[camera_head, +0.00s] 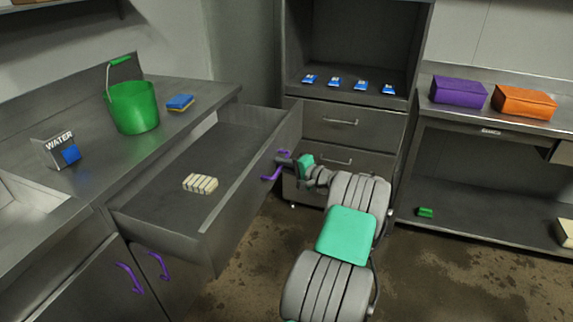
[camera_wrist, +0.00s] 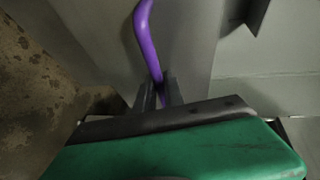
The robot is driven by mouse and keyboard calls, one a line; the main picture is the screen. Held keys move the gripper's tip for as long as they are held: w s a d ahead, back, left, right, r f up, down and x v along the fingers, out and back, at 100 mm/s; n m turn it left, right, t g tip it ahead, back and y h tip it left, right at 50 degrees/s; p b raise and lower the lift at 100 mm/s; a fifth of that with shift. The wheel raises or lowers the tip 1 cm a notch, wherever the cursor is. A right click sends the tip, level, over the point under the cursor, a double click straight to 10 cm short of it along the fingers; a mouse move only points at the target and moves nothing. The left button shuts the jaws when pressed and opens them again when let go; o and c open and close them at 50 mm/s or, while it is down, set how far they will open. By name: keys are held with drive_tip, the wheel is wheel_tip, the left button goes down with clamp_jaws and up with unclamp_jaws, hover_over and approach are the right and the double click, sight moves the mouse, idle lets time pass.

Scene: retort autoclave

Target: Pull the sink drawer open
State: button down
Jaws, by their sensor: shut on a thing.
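The sink drawer (camera_head: 250,195) is pulled far out from the counter on the left in the head view. A striped cream block (camera_head: 200,184) lies inside it. The drawer's purple handle (camera_head: 270,177) is on its front face. My gripper (camera_head: 284,161) is at this handle, coming from the right. In the wrist view the purple handle (camera_wrist: 147,40) runs down between the two dark fingers of my gripper (camera_wrist: 159,92), which are shut on it. The exact contact at the fingertips is partly hidden.
A green bucket (camera_head: 134,107), a blue and yellow sponge (camera_head: 180,102) and a WATER sign (camera_head: 62,147) stand on the counter. A grey cabinet (camera_head: 350,125) stands behind the drawer. A shelf table (camera_head: 480,206) is on the right. Stained floor is free in front.

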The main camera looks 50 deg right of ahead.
drive_tip(key=shift+a+f, duration=0.15)
drive_tip(key=shift+a, duration=0.1)
drive_tip(key=c, duration=1.7)
unclamp_jaws()
drive_tip(key=shift+a, duration=0.1)
drive_tip(key=shift+c, duration=0.2)
drive_tip(key=shift+s, duration=0.2)
drive_tip(key=s+r, duration=0.1)
drive_tip(key=s, duration=0.6)
drive_tip(key=shift+s+r, duration=0.2)
drive_tip(key=shift+r, duration=0.1)
